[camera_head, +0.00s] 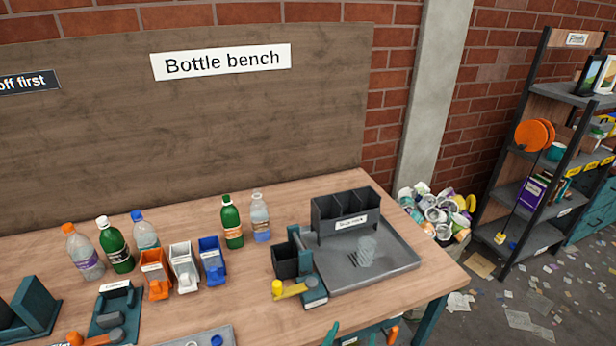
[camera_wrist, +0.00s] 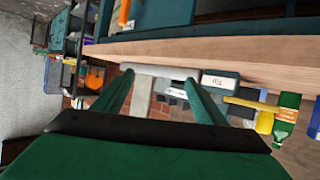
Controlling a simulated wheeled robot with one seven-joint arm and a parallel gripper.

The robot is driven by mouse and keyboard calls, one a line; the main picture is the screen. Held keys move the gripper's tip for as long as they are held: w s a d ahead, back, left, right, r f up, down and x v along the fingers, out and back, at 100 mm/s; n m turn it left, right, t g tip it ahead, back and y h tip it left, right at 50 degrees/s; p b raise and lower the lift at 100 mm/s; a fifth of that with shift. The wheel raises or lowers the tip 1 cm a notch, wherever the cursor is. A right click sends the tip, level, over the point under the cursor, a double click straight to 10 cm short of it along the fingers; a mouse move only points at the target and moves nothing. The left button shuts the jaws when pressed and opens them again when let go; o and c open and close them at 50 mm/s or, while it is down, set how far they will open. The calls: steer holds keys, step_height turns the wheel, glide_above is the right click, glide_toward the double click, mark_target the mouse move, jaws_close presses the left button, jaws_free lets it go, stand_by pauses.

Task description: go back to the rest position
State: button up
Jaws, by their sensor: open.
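My gripper (camera_wrist: 160,82) shows in the wrist view as two green fingers spread apart, with no object between them. The wrist camera looks along the fingers at a tilted scene, and the wooden bench edge (camera_wrist: 215,54) runs across beyond and above the fingertips. The wooden bench (camera_head: 220,300) stands before me under a sign reading "Bottle bench" (camera_head: 222,62).
Several bottles (camera_head: 118,250) and small orange, white and blue bins (camera_head: 184,270) stand on the bench. A grey tray (camera_head: 400,255) with a dark divided holder (camera_head: 345,212) is at right. A shelf rack (camera_head: 520,210) and a heap of cans (camera_head: 438,212) stand beyond the bench.

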steer(key=s+a+f+n+t+y, duration=0.1)
steer(key=s+a+f+y, duration=0.15)
steer(key=s, duration=0.55)
steer(key=s+a+f+n+y, duration=0.15)
steer(key=s+a, duration=0.25)
steer(key=s, duration=0.4)
steer(key=s+a+f+n+t+y, duration=0.1)
steer(key=s+a, duration=0.3)
steer(key=s, duration=0.4)
steer(key=r+v, duration=0.1)
steer(key=v, duration=0.8)
steer(key=shift+r+t, duration=0.4)
steer(key=shift+r, duration=0.05)
steer(key=shift+w+a+n, duration=0.15)
steer(key=shift+n, duration=0.1)
steer(key=shift+c, duration=0.6)
